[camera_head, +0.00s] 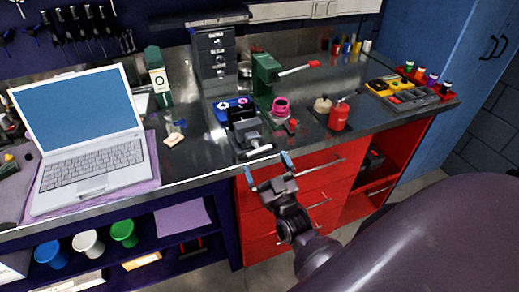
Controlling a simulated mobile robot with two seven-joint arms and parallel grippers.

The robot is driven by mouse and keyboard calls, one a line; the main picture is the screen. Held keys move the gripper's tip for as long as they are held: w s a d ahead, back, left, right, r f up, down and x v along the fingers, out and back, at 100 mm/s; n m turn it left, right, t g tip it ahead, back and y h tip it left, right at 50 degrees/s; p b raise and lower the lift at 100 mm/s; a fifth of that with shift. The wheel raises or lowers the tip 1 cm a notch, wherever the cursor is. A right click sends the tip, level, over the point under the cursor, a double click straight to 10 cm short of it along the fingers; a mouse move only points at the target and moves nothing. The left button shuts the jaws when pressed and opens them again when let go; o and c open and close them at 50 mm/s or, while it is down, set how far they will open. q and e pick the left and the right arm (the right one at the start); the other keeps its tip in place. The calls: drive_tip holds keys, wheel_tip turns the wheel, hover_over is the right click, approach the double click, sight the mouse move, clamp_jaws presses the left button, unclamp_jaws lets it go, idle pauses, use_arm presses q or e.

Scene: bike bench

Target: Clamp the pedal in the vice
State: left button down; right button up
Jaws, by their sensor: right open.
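The grey metal vice (246,136) stands at the front edge of the steel bench, its jaws facing up. I cannot see anything clearly held between its jaws. I cannot make out the pedal with certainty; a small red piece (292,126) lies just right of the vice, too small to identify. My right gripper (267,167) is open and empty, its two blue-tipped fingers spread, in front of the bench edge just below the vice in the picture. My left gripper is not in view.
A pink ring-shaped item (281,107) and a blue tray (232,104) sit behind the vice. A green tool with a red-ended lever (265,74) stands further back. A red can (338,117) is to the right, an open laptop (85,135) to the left. Red drawers (325,180) are below.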

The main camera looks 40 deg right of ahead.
sight(259, 149)
drive_tip(key=x, duration=0.4)
drive_tip(key=shift+w+r, duration=0.1)
drive_tip(key=shift+w, duration=0.05)
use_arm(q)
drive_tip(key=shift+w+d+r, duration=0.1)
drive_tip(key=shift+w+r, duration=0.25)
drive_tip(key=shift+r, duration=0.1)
use_arm(e)
drive_tip(key=shift+w+d, duration=0.1)
drive_tip(key=shift+w, duration=0.15)
drive_tip(key=shift+c, duration=0.3)
drive_tip(key=c, duration=0.6)
use_arm(q)
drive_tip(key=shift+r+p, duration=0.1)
drive_tip(key=shift+p, duration=0.2)
use_arm(e)
drive_tip(key=shift+m, duration=0.4)
